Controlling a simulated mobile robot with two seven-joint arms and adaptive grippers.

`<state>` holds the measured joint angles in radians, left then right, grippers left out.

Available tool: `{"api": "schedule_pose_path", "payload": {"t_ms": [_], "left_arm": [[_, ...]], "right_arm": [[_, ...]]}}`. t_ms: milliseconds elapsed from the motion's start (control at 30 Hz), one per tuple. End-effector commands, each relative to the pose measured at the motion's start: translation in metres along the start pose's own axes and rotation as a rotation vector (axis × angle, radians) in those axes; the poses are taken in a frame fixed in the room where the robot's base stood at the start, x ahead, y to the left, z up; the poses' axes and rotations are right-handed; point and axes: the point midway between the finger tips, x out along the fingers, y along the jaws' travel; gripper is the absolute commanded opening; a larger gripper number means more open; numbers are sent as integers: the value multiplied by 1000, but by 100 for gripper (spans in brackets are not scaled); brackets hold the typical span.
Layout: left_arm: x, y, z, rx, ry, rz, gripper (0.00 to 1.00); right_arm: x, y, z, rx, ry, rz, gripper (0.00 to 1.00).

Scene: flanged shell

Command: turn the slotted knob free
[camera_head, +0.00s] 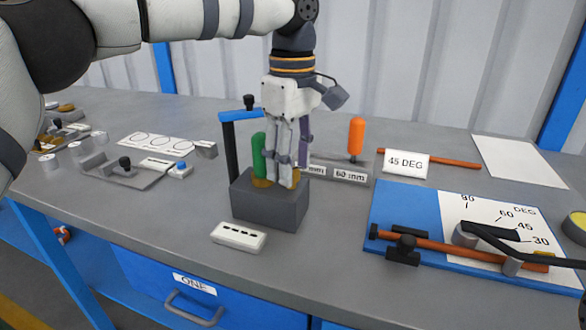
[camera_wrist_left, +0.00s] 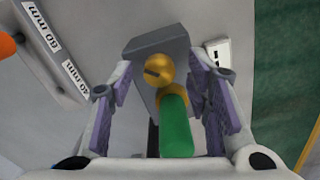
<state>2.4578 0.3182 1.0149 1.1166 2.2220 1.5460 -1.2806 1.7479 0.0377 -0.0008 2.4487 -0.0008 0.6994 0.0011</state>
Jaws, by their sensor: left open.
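A grey block (camera_head: 270,205) stands near the table's front edge, below my left gripper (camera_head: 284,176). The slotted knob (camera_wrist_left: 159,70) is a brass ball with a dark slot on top of the block. In the head view it is mostly hidden behind my fingers. A green upright piece (camera_head: 258,155) with a brass base stands beside the knob on the same block; it also shows in the left wrist view (camera_wrist_left: 176,128). My left gripper points down, open, with its purple-padded fingers on either side of the knob. Whether the fingers touch it cannot be told.
A blue-armed stand (camera_head: 231,150) rises just behind the block. A small white slotted box (camera_head: 239,236) lies in front. An orange-handled tool (camera_head: 356,137) stands behind right. A blue angle board (camera_head: 400,205) with an orange rod (camera_head: 440,244) lies to the right.

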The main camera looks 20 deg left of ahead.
Motion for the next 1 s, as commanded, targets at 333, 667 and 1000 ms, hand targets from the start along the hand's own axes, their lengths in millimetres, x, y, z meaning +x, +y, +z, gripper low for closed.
{"api": "schedule_pose_path", "payload": {"t_ms": [333,667,1000], "left_arm": [[23,0,0,0,1,3,45],[23,0,0,0,1,2,0],[21,0,0,-42,3,3,0]], "right_arm": [[-2,0,-1,0,6,0,40],[-2,0,-1,1,6,0,40],[-7,0,-4,1,19,-1,40]]}}
